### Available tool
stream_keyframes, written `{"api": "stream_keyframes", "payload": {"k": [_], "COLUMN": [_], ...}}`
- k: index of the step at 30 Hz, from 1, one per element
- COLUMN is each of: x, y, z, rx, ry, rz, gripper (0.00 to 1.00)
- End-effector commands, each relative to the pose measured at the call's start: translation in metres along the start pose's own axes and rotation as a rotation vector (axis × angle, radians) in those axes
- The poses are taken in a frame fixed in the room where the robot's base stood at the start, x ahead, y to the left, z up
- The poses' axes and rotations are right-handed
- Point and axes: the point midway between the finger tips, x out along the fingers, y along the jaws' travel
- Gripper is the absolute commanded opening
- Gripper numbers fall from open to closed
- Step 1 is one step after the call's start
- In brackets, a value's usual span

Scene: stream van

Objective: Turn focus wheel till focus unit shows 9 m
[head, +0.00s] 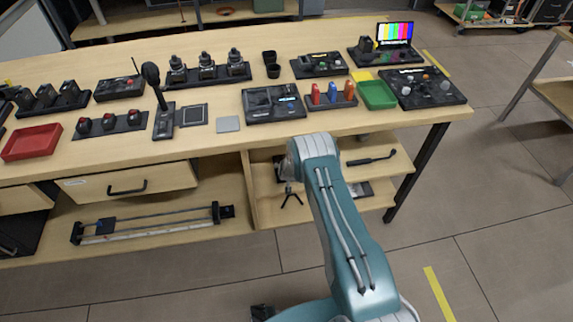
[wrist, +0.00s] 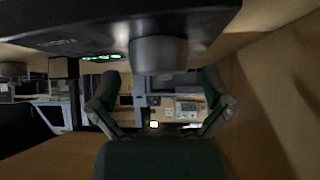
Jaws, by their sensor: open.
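In the wrist view a dark flat unit (wrist: 100,30) fills the top, with a round grey wheel (wrist: 158,54) standing out from it toward the middle. I take these for the focus unit and its wheel; no readable distance shows. My gripper (wrist: 160,75) is open, one finger to the left and one to the right, slightly below the wheel in the picture. Nothing is held, and contact cannot be told. In the head view a dark unit with a small lit display (head: 285,99) lies near the bench's front edge. My gripper is hidden there behind my arm.
The bench (head: 225,145) is crowded. A red tray (head: 32,142), a green tray (head: 377,94), a panel with coloured knobs (head: 420,87) and a colour-bar screen (head: 394,33) stand on it. Under it are a drawer (head: 130,184) and an open shelf.

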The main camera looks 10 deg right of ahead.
Motion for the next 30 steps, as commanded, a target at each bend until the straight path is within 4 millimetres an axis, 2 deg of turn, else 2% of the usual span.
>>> {"api": "stream_keyframes", "payload": {"k": [6, 14, 15, 17, 18, 20, 30], "x": [0.0118, 0.0126, 0.0126, 0.0125, 0.0125, 0.0125, 0.0129], "y": [0.0000, -0.0001, -0.0001, -0.0002, -0.0002, -0.0002, -0.0006], "z": [0.0007, 0.0004, 0.0004, 0.0004, 0.0003, 0.0004, 0.0017], "rx": [0.000, 0.000, 0.000, 0.000, 0.000, 0.000, 0.006], "ry": [-0.001, -0.001, -0.001, -0.001, -0.001, -0.001, -0.003], "rz": [-0.001, -0.001, -0.001, -0.001, -0.001, -0.001, 0.004], "gripper": [1.00, 1.00, 0.91, 0.64, 0.47, 0.22, 0.22]}}
